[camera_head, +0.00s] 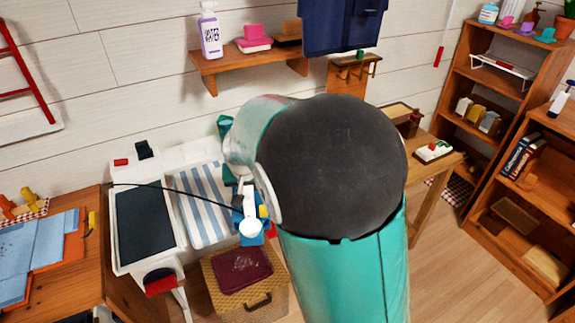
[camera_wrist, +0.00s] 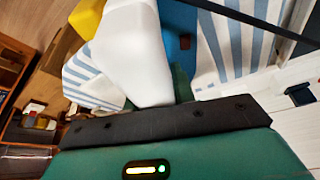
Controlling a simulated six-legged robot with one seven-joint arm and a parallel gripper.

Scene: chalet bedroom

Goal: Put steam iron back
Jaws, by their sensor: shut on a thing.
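The steam iron (camera_head: 250,227), white with blue and yellow parts, is in my gripper (camera_head: 243,196), beside the right edge of the ironing board's striped cover (camera_head: 205,212). A thin black cord runs from the iron leftward across the board. In the wrist view the white part of the iron (camera_wrist: 135,55) fills the upper middle, with blue and yellow parts behind it. My gripper is shut on the iron; my arm hides much of the grip. A dark flat panel (camera_head: 145,222) in a white frame is at the board's left end.
A wicker basket (camera_head: 232,292) with a dark red lid piece stands below the iron. A wooden table (camera_head: 65,285) with blue cloth is at left.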

